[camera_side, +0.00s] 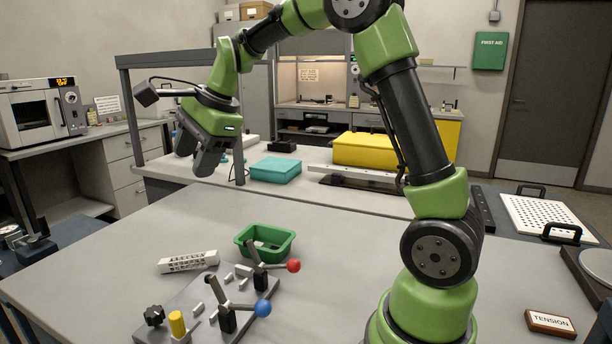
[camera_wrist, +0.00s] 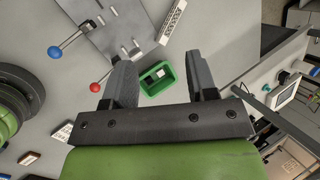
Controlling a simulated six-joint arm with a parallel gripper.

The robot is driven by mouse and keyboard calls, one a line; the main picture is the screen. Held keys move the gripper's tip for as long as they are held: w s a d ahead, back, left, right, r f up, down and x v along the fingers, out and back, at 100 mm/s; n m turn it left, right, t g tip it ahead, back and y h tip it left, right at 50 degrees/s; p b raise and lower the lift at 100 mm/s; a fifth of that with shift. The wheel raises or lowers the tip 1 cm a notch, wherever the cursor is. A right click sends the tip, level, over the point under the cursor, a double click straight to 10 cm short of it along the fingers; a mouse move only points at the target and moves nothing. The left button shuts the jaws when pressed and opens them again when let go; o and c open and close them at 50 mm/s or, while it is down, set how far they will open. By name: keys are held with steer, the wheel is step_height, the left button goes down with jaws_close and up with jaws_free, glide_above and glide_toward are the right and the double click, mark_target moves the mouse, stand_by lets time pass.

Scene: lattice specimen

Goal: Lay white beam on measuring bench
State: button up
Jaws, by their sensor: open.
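The white beam (camera_side: 188,261), a short lattice bar with dark openings, lies on the grey table left of a green bin. It also shows near the top of the wrist view (camera_wrist: 172,22), beyond my fingertips. My gripper (camera_side: 195,164) is open and empty, raised well above the table; in the wrist view its two fingers (camera_wrist: 158,65) stand apart with the green bin showing between them. I cannot tell for certain which surface is the measuring bench; a long pale rail (camera_side: 352,172) lies on the bench behind the table.
The green bin (camera_side: 265,242) sits beside a grey fixture plate (camera_side: 190,306) with red-knobbed (camera_side: 293,266) and blue-knobbed (camera_side: 263,309) levers. A teal box (camera_side: 276,169) and yellow case (camera_side: 372,150) are on the rear bench. A TENSION plaque (camera_side: 550,322) lies at right. The table's back left is clear.

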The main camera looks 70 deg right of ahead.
steer(key=s+a+r+n+t, duration=0.1)
steer(key=s+a+n, duration=0.2)
steer(key=s+n, duration=0.5)
steer(key=s+a+r+n+t, duration=0.1)
steer(key=s+a+n, duration=0.3)
steer(key=s+n, duration=0.5)
steer(key=s, duration=0.6)
steer(key=shift+a+y, duration=0.2)
steer(key=shift+y, duration=0.1)
